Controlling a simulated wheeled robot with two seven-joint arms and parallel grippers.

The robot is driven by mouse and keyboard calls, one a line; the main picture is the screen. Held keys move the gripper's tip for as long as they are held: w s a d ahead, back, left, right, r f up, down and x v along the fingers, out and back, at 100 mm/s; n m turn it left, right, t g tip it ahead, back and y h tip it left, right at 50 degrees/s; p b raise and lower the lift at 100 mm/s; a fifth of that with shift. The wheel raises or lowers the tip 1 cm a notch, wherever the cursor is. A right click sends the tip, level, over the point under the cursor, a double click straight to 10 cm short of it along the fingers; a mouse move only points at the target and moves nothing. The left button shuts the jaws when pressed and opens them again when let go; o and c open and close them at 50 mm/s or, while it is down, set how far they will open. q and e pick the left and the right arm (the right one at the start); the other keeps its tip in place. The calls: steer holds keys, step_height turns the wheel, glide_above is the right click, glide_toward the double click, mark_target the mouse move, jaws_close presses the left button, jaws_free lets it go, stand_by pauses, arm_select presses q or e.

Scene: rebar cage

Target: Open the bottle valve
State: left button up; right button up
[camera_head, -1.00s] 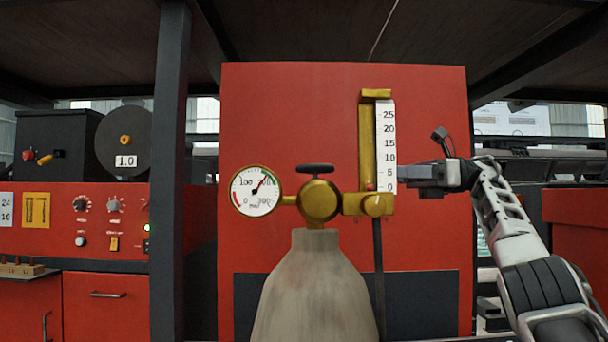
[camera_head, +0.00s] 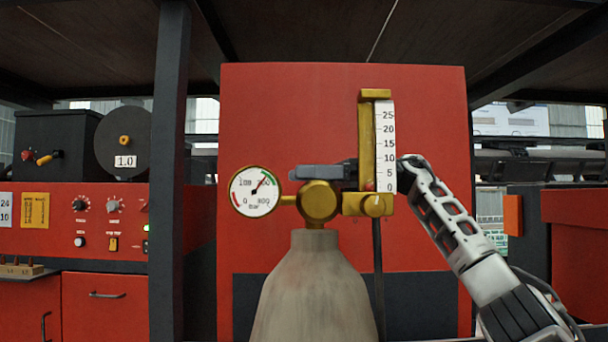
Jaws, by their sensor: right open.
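The grey gas bottle (camera_head: 314,290) stands upright in the middle, with a round brass valve body (camera_head: 318,201) on top. A round pressure gauge (camera_head: 255,192) is on its left, and a brass flowmeter with a white scale (camera_head: 385,145) is on its right. The black valve handwheel is hidden by my right gripper (camera_head: 316,172), which is just above the valve body. The gripper reaches in from the right, its wrist passing behind the flowmeter tube. It is open; whether its fingers touch the handwheel cannot be seen. My left gripper is not in view.
A red panel (camera_head: 290,110) stands behind the bottle. A dark post (camera_head: 170,150) rises to its left, beside a red control cabinet (camera_head: 90,220) with a wire spool (camera_head: 123,140). The flowmeter stands close to my right wrist.

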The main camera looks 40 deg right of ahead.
steer(key=shift+w+a, duration=0.2)
steer(key=shift+a, duration=0.15)
steer(key=c, duration=1)
steer(key=shift+o, duration=0.2)
steer(key=shift+s+a+r+n+g+y, duration=0.1)
steer(key=shift+n+g+y, duration=0.45)
steer(key=shift+g, duration=0.4)
steer(key=shift+s+n+g+y, duration=0.1)
steer(key=shift+n+g+y, duration=0.25)
steer(key=shift+n+g, duration=0.5)
steer(key=shift+a+f+n+g+y, duration=0.15)
steer(key=shift+n+g, duration=0.1)
steer(key=shift+g, duration=0.3)
steer(key=shift+f+n+g+y, duration=0.15)
steer(key=shift+n+g, duration=0.1)
steer(key=shift+g, duration=0.3)
steer(key=shift+n+g, duration=0.3)
steer(key=shift+g, duration=0.2)
steer(key=shift+s, duration=0.15)
steer(key=o, duration=0.9)
steer(key=shift+o, duration=0.3)
steer(key=shift+r, duration=0.1)
